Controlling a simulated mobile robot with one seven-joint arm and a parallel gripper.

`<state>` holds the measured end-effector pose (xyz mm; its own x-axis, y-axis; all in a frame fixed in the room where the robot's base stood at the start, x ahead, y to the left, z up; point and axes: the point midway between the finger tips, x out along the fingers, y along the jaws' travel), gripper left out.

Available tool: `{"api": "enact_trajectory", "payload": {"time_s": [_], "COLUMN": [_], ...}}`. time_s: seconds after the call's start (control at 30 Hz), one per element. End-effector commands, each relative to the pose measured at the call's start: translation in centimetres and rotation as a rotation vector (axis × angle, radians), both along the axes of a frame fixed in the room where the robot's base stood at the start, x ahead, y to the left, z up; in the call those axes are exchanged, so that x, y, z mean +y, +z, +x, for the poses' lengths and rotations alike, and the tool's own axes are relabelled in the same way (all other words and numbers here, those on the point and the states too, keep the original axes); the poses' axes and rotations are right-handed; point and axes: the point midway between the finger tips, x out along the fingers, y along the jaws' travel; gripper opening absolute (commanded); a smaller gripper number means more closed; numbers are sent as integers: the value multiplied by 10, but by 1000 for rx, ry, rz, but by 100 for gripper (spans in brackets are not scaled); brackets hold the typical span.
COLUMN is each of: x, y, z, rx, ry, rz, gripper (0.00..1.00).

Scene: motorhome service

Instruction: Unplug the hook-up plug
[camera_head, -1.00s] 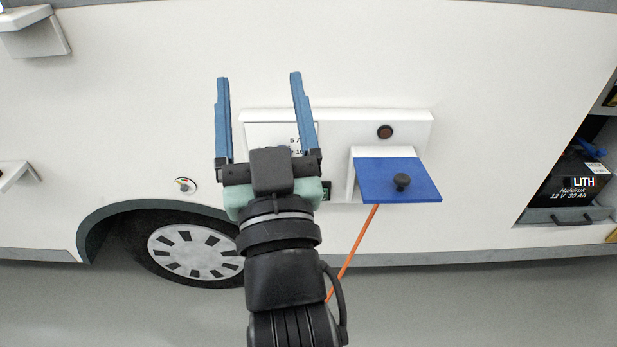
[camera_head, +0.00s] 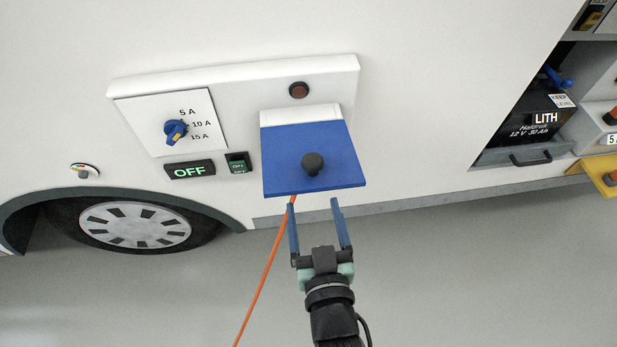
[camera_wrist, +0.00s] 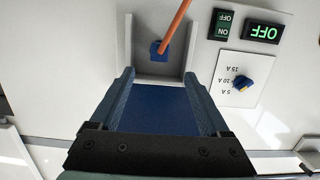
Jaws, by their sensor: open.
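The hook-up plug (camera_wrist: 157,48) is a small blue piece with the orange cable (camera_wrist: 174,22) running from it. It sits in a pale recess in the wrist view. In the head view the blue flap (camera_head: 285,178) hides the plug, and only the cable (camera_head: 258,285) shows hanging below. The flap is raised and has a black knob (camera_head: 312,160). My gripper (camera_head: 314,204) is open and empty, just below the flap's front edge. In the wrist view the plug lies beyond the open fingers (camera_wrist: 158,76), apart from them, with blue surface between the fingers.
Left of the flap are a rotary dial (camera_head: 175,132), a green OFF display (camera_head: 190,170) and an ON/OFF switch (camera_head: 238,162). A brown round indicator (camera_head: 299,90) is above. The battery bay (camera_head: 530,125) is open at right. The floor below is clear.

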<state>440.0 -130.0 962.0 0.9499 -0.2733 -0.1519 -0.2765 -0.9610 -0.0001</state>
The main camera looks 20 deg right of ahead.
Motion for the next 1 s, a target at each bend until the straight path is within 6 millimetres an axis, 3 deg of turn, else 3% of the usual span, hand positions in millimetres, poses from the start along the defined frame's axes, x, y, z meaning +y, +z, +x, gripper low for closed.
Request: {"api": "enact_trajectory", "payload": {"time_s": [0.27,0.7,1.0], "x": [-5,-25,-34], "y": [-1,-13,-19], "z": [17,88,119], "rx": [-2,-3,-1], "ry": [0,1,1], "rz": [-1,1,1], "gripper": [80,80,80]}}
